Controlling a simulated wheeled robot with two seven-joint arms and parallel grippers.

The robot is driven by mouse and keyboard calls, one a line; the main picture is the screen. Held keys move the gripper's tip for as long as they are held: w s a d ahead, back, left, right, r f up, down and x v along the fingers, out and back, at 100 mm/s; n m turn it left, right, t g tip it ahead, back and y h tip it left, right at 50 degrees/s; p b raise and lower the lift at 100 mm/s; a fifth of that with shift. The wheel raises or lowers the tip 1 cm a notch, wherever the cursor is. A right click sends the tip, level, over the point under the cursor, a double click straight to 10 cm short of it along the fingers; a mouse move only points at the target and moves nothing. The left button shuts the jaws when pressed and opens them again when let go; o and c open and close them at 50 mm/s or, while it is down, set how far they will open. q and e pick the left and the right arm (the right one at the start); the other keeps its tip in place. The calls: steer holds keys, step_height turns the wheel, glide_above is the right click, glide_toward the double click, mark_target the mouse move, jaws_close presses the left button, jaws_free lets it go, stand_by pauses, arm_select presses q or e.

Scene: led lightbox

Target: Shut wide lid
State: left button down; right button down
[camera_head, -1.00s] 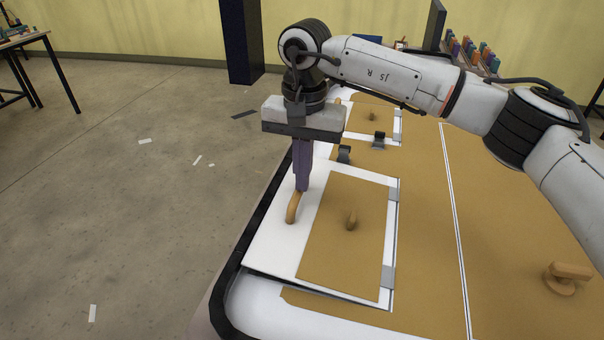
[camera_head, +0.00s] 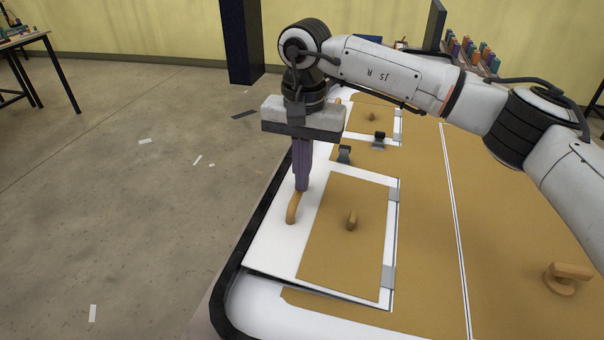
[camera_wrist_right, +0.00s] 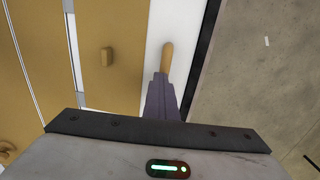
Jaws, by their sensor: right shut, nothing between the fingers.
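The wide lid (camera_head: 268,245) is a white panel with a brown inset (camera_head: 338,255), hinged on its right side. It lies nearly flat, with a dark gap under its near edge. A wooden handle (camera_head: 292,208) stands on its left white strip, and a small wooden knob (camera_head: 352,220) stands on the inset. My right gripper (camera_head: 301,187) is shut and empty, pointing down at the far end of the handle. In the right wrist view its fingers (camera_wrist_right: 163,90) overlap the handle's end (camera_wrist_right: 167,56); contact cannot be told. My left gripper is not in view.
A smaller lid with a knob (camera_head: 372,117) lies farther back. Two dark latches (camera_head: 344,154) stand between the lids. A wooden turn-handle (camera_head: 564,276) is on the brown board at right. Open floor (camera_head: 120,220) lies left of the box's black edge.

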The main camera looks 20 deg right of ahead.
steer(key=c, duration=1.7)
jaws_free()
step_height(320, 180, up, 10)
steer(key=shift+r, duration=0.2)
steer(key=shift+d, duration=0.1)
